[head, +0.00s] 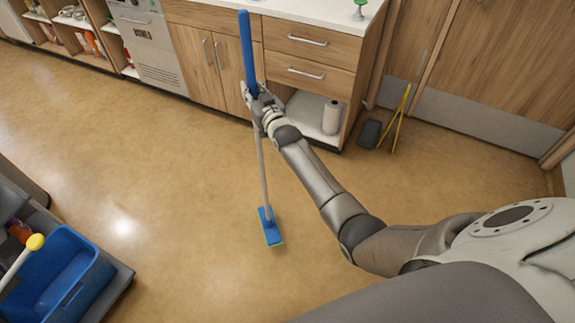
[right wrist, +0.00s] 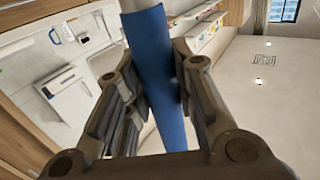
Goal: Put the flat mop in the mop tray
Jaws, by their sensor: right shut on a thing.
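The flat mop has a blue grip (head: 247,45), a grey pole (head: 262,170) and a flat blue head (head: 270,226). My right gripper (head: 262,103) is shut around the lower part of the blue grip. The right wrist view also shows the blue grip (right wrist: 160,70) between the two fingers. The mop stands nearly upright with its head at or close to the floor; I cannot tell if it touches. A blue open tub (head: 62,282) is on a dark cart at lower left; I cannot tell if it is the mop tray. My left gripper is out of view.
A dark grey object (head: 369,134) and a yellow folding sign (head: 399,120) stand on the floor near the doors. A wooden cabinet (head: 309,50) with a paper roll (head: 332,117) on its open shelf is behind the gripper. The floor (head: 150,150) between cart and cabinets is clear.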

